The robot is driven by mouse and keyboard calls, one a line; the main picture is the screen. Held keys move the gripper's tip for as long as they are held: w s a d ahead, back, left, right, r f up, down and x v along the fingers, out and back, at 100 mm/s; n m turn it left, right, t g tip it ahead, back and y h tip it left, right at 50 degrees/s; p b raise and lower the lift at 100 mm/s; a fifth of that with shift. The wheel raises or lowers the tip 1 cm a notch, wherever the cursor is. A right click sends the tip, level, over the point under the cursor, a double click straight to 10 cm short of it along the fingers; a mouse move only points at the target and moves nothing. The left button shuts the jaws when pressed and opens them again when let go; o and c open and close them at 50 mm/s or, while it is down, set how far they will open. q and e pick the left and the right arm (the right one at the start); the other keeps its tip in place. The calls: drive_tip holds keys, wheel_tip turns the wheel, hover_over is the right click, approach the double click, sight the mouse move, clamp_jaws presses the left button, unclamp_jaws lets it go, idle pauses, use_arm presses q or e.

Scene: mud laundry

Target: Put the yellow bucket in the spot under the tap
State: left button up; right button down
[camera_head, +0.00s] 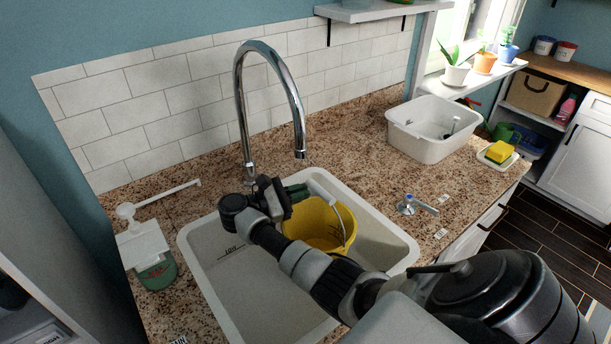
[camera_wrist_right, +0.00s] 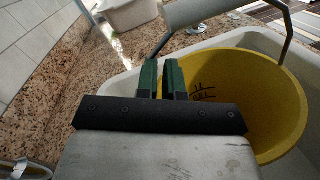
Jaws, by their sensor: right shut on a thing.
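The yellow bucket (camera_head: 318,222) is within the white sink (camera_head: 235,275), in its right-hand part and below the end of the tap. Its pale handle (camera_head: 326,197) is raised above the rim. The chrome tap (camera_head: 243,110) arches over the sink from behind. My right gripper (camera_head: 297,193) is at the bucket's left rim, with its green fingers close together and shut on the bucket. The bucket also shows in the right wrist view (camera_wrist_right: 245,95). The exact part between the fingertips is hidden, and I cannot tell whether the bucket's base touches the sink. My left gripper is not in view.
A white tub (camera_head: 408,145) stands on the granite counter (camera_head: 350,140) at the right. A green soap dispenser (camera_head: 157,272) stands left. The sink's left part is clear.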

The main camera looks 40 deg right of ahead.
hover_over(300, 216)
drive_tip(key=s+a, duration=0.1)
wheel_tip(300, 216, down, 5)
drive_tip(key=shift+s+a+r, duration=0.1)
drive_tip(key=shift+s+r, duration=0.05)
drive_tip(key=shift+r, duration=0.05)
drive_tip(key=shift+f+b, duration=0.35)
drive_tip(key=shift+f, duration=1.5)
drive_tip(key=shift+f, duration=0.15)
drive_tip(key=c, duration=1.3)
unclamp_jaws()
drive_tip(key=shift+o, duration=0.2)
